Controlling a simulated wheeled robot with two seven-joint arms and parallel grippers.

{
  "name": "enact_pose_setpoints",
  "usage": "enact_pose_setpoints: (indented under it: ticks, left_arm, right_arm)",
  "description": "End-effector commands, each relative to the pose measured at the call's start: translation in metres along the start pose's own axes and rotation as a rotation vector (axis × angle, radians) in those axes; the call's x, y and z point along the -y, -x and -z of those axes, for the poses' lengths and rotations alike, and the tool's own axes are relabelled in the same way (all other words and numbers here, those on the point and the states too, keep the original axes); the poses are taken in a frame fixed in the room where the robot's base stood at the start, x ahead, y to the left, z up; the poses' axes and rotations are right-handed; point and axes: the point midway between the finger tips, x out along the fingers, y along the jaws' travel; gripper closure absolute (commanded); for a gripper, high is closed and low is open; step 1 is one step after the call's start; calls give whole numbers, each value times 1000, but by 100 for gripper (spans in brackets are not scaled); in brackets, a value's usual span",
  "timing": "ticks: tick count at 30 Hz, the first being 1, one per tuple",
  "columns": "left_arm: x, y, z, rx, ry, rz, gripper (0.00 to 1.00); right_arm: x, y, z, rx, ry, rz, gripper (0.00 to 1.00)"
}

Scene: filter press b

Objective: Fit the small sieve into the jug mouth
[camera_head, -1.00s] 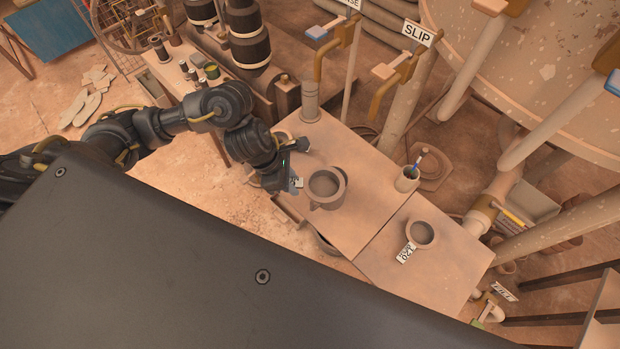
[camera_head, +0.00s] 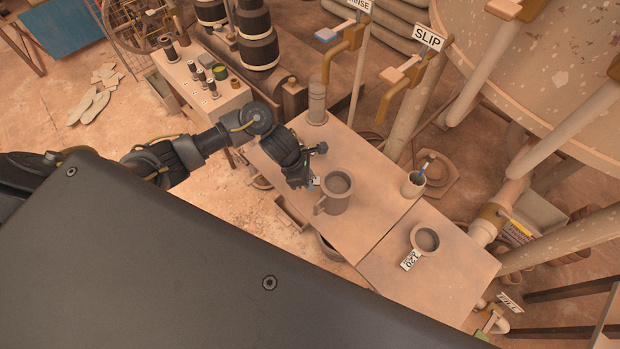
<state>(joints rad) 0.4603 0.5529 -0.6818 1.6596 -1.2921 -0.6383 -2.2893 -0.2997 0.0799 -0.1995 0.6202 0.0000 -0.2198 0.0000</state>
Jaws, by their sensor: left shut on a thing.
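The jug (camera_head: 337,200) stands upright on the work table, its handle at the lower left. A grey round surface fills its mouth; I cannot tell whether that is mesh or the jug's inside. My left gripper (camera_head: 309,182) is at the jug's upper left, beside the rim. Another round vessel or sieve (camera_head: 425,240) with a white number tag stands at the right. My right gripper is not in view.
A cup with a blue-tipped tool (camera_head: 413,184) stands behind the jug, to the right. Pipes and valves with a SLIP sign (camera_head: 428,38) rise behind the table. A side bench (camera_head: 200,95) with small jars is at the left. The table's front right (camera_head: 440,285) is clear.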

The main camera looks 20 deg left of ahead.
Motion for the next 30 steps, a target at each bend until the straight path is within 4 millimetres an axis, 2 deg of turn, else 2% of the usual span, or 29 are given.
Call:
enact_pose_setpoints:
  ticks: [5,6,10,21,26,30]
  left_arm:
    - [-1,0,0,1,-1,-2,100]
    - [0,0,0,0,-1,-1,71]
    - [-1,0,0,0,-1,-2,54]
    - [-2,6,0,1,-1,-4,53]
    - [-2,31,0,1,-5,-6,53]
    - [-2,62,0,1,-5,-7,53]
  right_arm:
    - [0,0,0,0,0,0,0]
    - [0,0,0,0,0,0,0]
    - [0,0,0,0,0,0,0]
    - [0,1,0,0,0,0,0]
    - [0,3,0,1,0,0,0]
    - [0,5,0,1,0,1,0]
